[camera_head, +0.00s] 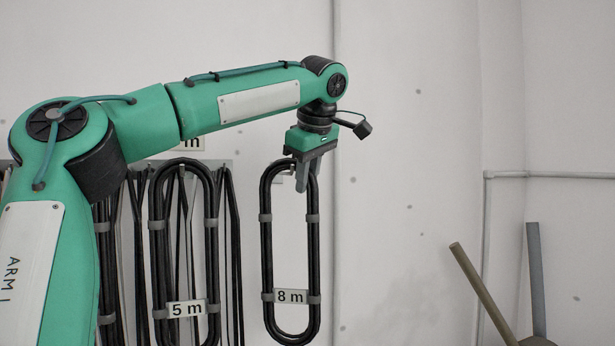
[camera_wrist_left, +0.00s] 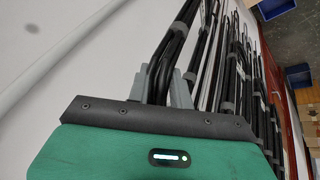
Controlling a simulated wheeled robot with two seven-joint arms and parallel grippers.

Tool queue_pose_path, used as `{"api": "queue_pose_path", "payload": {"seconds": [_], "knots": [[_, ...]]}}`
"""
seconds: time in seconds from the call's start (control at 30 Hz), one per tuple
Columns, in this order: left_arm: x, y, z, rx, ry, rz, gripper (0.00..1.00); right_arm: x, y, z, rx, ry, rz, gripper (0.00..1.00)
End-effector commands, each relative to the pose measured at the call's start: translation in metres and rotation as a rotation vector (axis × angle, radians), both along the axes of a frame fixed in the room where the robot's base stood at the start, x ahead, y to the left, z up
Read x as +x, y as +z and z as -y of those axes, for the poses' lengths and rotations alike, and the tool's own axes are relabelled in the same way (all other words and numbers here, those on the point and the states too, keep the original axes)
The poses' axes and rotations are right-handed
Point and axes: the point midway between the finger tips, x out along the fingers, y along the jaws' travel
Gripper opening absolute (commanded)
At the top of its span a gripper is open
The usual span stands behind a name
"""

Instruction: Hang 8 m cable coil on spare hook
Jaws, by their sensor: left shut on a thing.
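The 8 m cable coil (camera_head: 266,245) is a long black oval loop with grey ties and a white "8 m" label near its bottom. It hangs upright from my left gripper (camera_head: 303,182), which is shut on its top end. In the left wrist view the gripper (camera_wrist_left: 165,85) has its grey fingers around the black cable (camera_wrist_left: 178,45). The 5 m coil (camera_head: 157,250) hangs on the wall rack to the left, apart from the 8 m coil. I cannot make out a bare spare hook; my arm hides part of the rack. My right gripper is not in view.
Several more black coils (camera_wrist_left: 247,75) hang in a row along the wall. Blue bins (camera_wrist_left: 275,8) and cardboard boxes (camera_wrist_left: 298,76) are on the floor. Two rods (camera_head: 537,280) lean at the lower right. The wall right of the 8 m coil is bare.

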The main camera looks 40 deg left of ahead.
Motion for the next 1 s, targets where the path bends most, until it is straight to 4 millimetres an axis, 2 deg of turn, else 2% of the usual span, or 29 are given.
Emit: {"api": "queue_pose_path", "payload": {"seconds": [0.33, 0.37, 0.47, 0.5, 0.8, 1.0], "knots": [[0.0, 0.001, 0.0, 0.0, 0.0, 0.001, 0.0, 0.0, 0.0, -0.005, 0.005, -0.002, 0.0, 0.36], [0.0, 0.001, 0.0, 0.0, 0.0, 0.001, 0.25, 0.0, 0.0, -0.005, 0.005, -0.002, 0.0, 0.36], [0.0, 0.001, 0.0, 0.0, 0.0, 0.001, 0.45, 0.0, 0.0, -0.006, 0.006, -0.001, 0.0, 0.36], [0.0, 0.001, 0.0, 0.0, 0.0, 0.001, 0.47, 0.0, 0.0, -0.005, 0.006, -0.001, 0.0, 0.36], [0.0, 0.001, 0.001, 0.0, 0.0, -0.001, 0.47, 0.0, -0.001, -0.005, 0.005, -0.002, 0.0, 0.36], [-0.007, 0.024, 0.012, -0.001, 0.0, 0.002, 0.47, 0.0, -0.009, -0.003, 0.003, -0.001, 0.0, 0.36]]}}
